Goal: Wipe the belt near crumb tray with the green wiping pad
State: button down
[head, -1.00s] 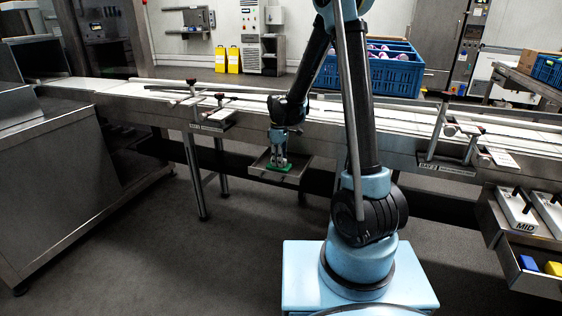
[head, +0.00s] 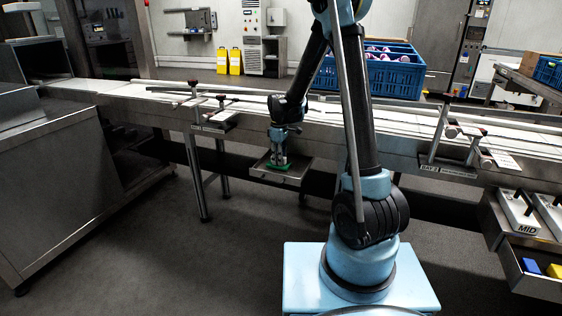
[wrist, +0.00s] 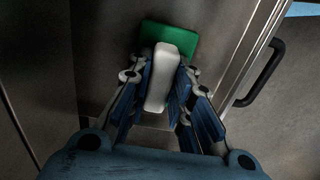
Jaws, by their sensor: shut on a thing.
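The green wiping pad (wrist: 186,38) has a pale grip block (wrist: 160,78) on top. My gripper (wrist: 164,84) is shut on this block, with a finger on each side. In the head view my gripper (head: 278,158) points down, with the green pad (head: 277,166) under it. The pad is at a small metal tray (head: 262,174) fixed to the front of the belt, which looks like the crumb tray. I cannot tell whether the pad touches the tray's floor. The white belt (head: 250,101) runs behind and above the tray; my arm hides part of it.
A blue crate (head: 395,75) with items stands behind the belt. Guide rails (head: 213,100) on posts stick up at the belt's edge left of my gripper. An open drawer (head: 535,262) at right holds a blue and a yellow block. The floor in front of the tray is clear.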

jog(key=shift+w+a, duration=0.25)
jog(key=shift+w, duration=0.8)
jog(key=shift+w+a, duration=0.25)
jog(key=shift+w, duration=0.75)
jog(key=shift+f, duration=0.35)
jog(key=shift+w+a, duration=0.1)
jog(key=shift+a, duration=0.05)
dwell(0.8)
jog(key=shift+s+d+f, duration=0.1)
jog(key=shift+s+d, duration=0.2)
jog(key=shift+d, duration=0.45)
jog(key=shift+s+d, duration=0.25)
jog(key=shift+d, duration=0.5)
jog(key=shift+d, duration=0.15)
jog(key=shift+s+d, duration=0.25)
jog(key=shift+d, duration=0.4)
jog(key=shift+s+d, duration=0.25)
jog(key=shift+d, duration=0.4)
jog(key=shift+d, duration=0.1)
